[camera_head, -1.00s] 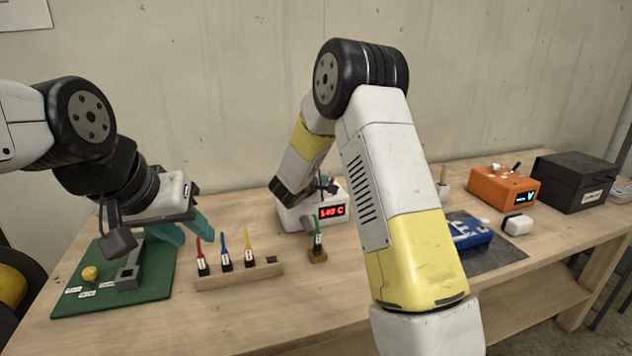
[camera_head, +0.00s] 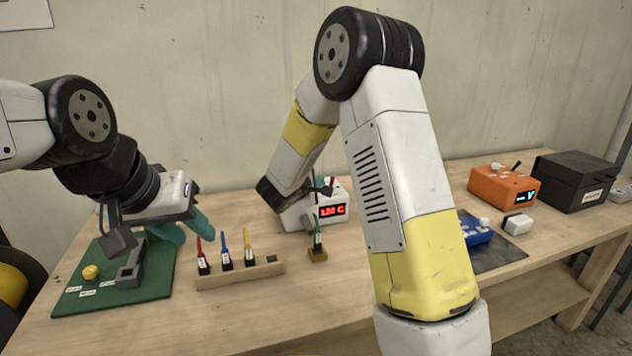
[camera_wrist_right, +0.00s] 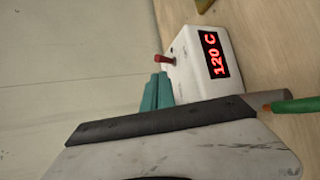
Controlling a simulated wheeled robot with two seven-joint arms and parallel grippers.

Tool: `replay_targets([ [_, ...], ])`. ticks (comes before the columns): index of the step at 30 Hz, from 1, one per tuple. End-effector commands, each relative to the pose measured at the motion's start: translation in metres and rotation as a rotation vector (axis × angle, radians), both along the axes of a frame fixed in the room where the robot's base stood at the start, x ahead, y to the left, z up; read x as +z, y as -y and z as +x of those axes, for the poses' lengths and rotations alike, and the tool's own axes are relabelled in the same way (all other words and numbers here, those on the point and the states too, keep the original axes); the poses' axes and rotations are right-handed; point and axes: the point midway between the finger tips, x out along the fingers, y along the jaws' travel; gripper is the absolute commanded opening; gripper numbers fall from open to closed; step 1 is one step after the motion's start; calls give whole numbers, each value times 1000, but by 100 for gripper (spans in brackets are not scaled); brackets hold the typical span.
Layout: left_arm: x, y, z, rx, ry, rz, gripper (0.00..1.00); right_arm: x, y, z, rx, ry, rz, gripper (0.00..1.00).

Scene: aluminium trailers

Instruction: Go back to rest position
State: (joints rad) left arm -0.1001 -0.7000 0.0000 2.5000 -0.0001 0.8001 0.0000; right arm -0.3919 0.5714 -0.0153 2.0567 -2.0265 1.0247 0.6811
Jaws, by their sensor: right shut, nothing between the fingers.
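My left gripper (camera_head: 180,230) hangs over the right edge of the green mat at the left. Its two teal fingers look spread apart, with nothing visible between them. My right arm rises in the middle of the head view and bends down behind the bench tools. Its gripper is mostly hidden there by its own wrist. In the right wrist view the teal fingers of my right gripper (camera_wrist_right: 157,92) are together and empty. They are close to the white box with a red display (camera_wrist_right: 205,58); I cannot tell whether they touch it.
The white display box (camera_head: 333,211) stands behind a green-handled tool (camera_head: 318,238) in a small wooden block. A wooden rack (camera_head: 240,275) holds red, blue and yellow tools. A green mat (camera_head: 150,285), blue device (camera_head: 476,230), orange device (camera_head: 500,185) and black box (camera_head: 578,180) share the bench.

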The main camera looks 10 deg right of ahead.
Motion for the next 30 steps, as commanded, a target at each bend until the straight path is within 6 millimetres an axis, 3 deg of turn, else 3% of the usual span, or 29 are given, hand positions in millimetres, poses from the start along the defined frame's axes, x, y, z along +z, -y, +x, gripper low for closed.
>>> replay_targets([
  [6, 0, 0, 0, 0, 0, 0, 36, 7, -12, -17, 4, 0, 0, 0],
  [15, 0, 0, 0, 0, 0, 0, 36, 8, -13, -18, 5, 1, 0, 0],
  [20, 0, 0, 0, 0, 0, 0, 36, 18, 4, -26, -45, -6, 27, 0],
  [23, 0, 0, 0, 0, 0, 0, 36, 33, 37, -51, -156, -32, 92, 0],
  [27, 0, 0, 0, 0, 0, 0, 36, 55, 92, -114, -368, -94, 263, 0],
  [30, 0, 0, 0, 0, 0, 0, 36, 62, 115, -165, -502, -142, 420, 0],
])
